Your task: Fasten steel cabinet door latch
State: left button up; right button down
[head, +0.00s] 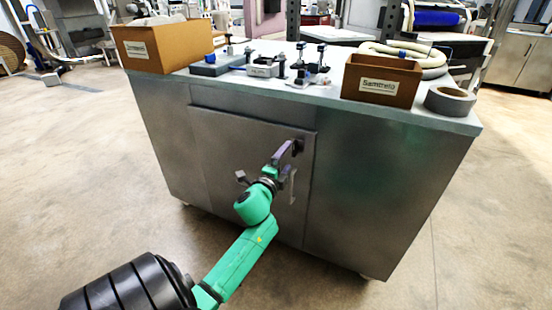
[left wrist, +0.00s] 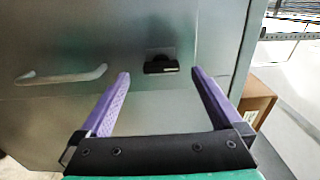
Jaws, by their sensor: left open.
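The steel cabinet (head: 385,180) stands in the middle of the head view. Its door (head: 240,150) looks closed, about flush with the front. A small black latch (left wrist: 161,64) on a plate shows in the left wrist view, beyond and between my fingertips. A pale bar handle (left wrist: 62,75) is on the door to its left; it also shows in the head view (head: 292,188), below the latch area. My left gripper (left wrist: 160,76) is open and empty, its purple fingers spread to either side of the latch. I cannot tell whether they touch the door. My right gripper is not in view.
On the cabinet top are a cardboard box (head: 160,45), a brown labelled bin (head: 382,80), a tape roll (head: 450,100), a coiled hose (head: 432,60) and several clamps (head: 313,65). The floor (head: 70,150) around the front and left is clear.

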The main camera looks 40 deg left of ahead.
pick_arm(q)
jog(key=v, duration=1)
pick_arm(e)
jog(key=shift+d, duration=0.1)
pick_arm(q)
jog(key=s+d+f+n+g+h+p, duration=0.25)
jog(key=f+g+p, duration=0.2)
jog(key=f, duration=0.65)
jog(key=s+d+f+n+g+h+p, duration=0.15)
jog(key=d+f+n+g+p, duration=0.35)
jog(key=f, duration=0.6)
jog(key=s+d+f+n+g+p, duration=0.1)
jog(key=s+d+f+g+p, duration=0.1)
jog(key=s, duration=0.7)
jog(key=s+d+f+n+g+h+p, duration=0.1)
jog(key=s+f+p, duration=0.3)
jog(key=s, duration=0.6)
jog(key=s+d+f+n+g+p, duration=0.2)
jog(key=s+f, duration=0.4)
jog(key=s, duration=0.3)
jog(key=shift+s+d+f+g+h+p, duration=0.3)
jog(key=shift+d+g+h+p, duration=0.1)
jog(key=shift+d+g+p, duration=0.45)
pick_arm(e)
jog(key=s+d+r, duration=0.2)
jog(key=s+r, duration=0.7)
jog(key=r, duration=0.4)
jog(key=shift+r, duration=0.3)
